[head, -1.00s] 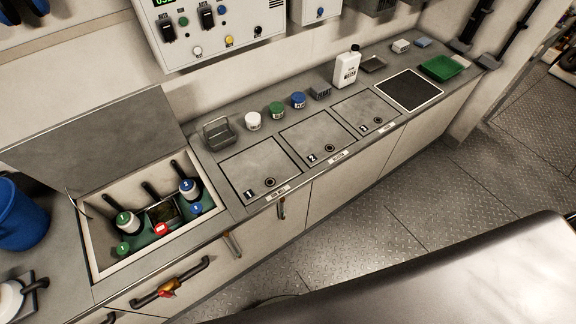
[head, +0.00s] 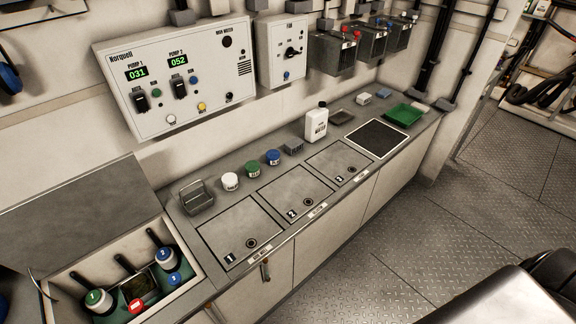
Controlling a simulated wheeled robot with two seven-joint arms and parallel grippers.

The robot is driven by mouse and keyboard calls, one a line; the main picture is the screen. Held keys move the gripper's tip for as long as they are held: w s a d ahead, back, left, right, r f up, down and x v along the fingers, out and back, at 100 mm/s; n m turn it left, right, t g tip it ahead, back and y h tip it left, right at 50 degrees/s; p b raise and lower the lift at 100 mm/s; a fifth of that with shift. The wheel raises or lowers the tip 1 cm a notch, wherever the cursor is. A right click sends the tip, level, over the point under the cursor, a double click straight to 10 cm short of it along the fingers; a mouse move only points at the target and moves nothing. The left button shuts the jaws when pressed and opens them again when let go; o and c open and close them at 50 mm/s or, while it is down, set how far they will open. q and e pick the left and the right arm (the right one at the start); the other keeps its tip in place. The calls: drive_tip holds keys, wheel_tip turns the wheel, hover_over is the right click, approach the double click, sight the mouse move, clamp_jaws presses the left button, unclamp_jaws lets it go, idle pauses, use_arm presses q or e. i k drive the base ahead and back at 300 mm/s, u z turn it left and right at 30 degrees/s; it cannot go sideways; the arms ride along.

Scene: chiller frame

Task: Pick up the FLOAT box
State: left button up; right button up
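No box with a readable FLOAT label shows. A small grey-blue box (head: 293,146) with lettering too small to read stands on the counter, between the blue-lidded jar (head: 273,157) and the white bottle (head: 316,123). A small white box (head: 364,98) lies farther back right, beside a small blue block (head: 384,95). Neither of my grippers is in view.
White and green jars (head: 253,168) and a wire basket (head: 197,197) stand on the counter (head: 178,218) behind numbered hatches. An open well (head: 190,280) at lower left holds several bottles. A green tray (head: 403,115) is at the far end.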

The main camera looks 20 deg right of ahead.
sight(294, 145)
drive_tip(key=z, duration=0.7)
drive_tip(key=k, duration=0.9)
drive_tip(key=z, duration=0.85)
drive_tip(key=k, duration=0.35)
drive_tip(key=z, duration=0.85)
drive_tip(key=i, duration=3.6)
drive_tip(key=u, duration=1.65)
drive_tip(key=i, duration=1)
drive_tip(key=u, duration=1)
